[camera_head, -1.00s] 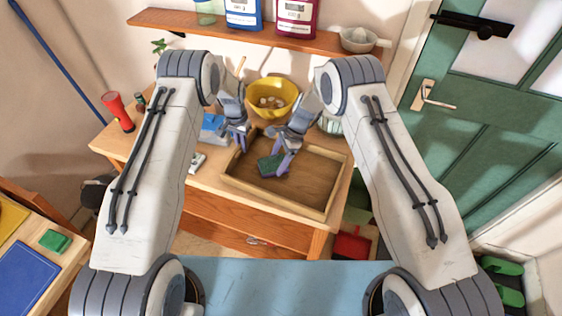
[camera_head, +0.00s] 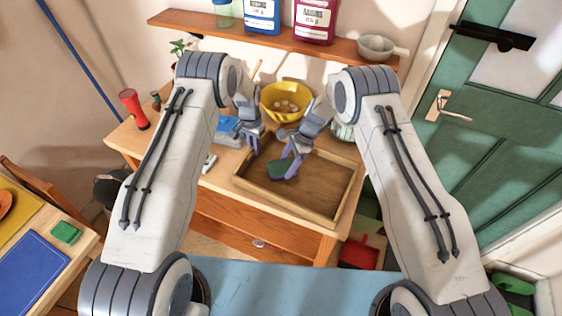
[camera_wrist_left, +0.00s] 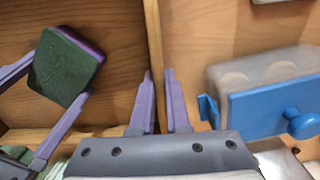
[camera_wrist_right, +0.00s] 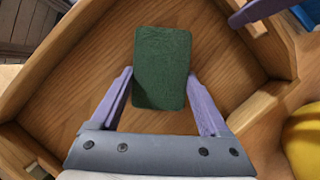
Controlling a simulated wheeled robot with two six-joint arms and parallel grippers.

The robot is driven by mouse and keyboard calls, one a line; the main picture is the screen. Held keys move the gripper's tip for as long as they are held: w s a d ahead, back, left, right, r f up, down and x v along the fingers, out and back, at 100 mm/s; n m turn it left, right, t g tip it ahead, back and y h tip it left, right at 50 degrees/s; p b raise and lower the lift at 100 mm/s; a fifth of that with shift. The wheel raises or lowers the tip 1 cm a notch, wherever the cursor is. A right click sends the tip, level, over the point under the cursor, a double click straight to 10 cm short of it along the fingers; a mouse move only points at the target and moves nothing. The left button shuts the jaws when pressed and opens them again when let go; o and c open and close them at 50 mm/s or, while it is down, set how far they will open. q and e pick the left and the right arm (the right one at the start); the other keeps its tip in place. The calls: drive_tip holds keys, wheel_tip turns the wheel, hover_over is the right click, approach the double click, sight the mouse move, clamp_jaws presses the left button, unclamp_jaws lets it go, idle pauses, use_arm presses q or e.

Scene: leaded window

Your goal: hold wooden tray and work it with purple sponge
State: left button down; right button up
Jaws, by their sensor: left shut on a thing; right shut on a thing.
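The wooden tray (camera_head: 330,209) lies near the front of the wooden workbench and has low walls. My left gripper (camera_head: 251,146) is shut on the tray's left wall; the left wrist view shows the wall (camera_wrist_left: 152,40) between its fingers. The sponge (camera_wrist_right: 162,68) is dark green on its broad face, with a purple layer on the other side that shows in the left wrist view (camera_wrist_left: 85,46). My right gripper (camera_wrist_right: 160,85) is shut on the sponge's sides, over the left part of the tray floor. I cannot tell whether the sponge touches the floor.
A yellow bowl (camera_head: 287,101) with several small things stands behind the tray. A blue-fronted box (camera_wrist_left: 275,100) with a knob is just beside the left gripper. A red flashlight (camera_head: 134,109) stands at the bench's left. A shelf (camera_head: 260,36) with containers hangs above. The tray's right part is clear.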

sight(304, 182)
drive_tip(key=shift+s+d, duration=0.3)
drive_tip(key=shift+d, duration=0.4)
drive_tip(key=shift+s+d, duration=0.25)
drive_tip(key=shift+d, duration=0.4)
drive_tip(key=shift+s+d, duration=0.3)
drive_tip(key=shift+d, duration=0.4)
drive_tip(key=shift+s+d+f, duration=0.1)
drive_tip(key=shift+s+d, duration=0.3)
drive_tip(key=shift+d, duration=0.45)
drive_tip(key=shift+s+d+f, duration=0.1)
drive_tip(key=shift+s+d, duration=0.25)
drive_tip(key=shift+d, duration=0.45)
use_arm(q)
drive_tip(key=shift+r, duration=0.1)
use_arm(e)
drive_tip(key=shift+w+a+r, duration=0.1)
drive_tip(key=shift+r, duration=3)
wheel_tip(304, 182, up, 3)
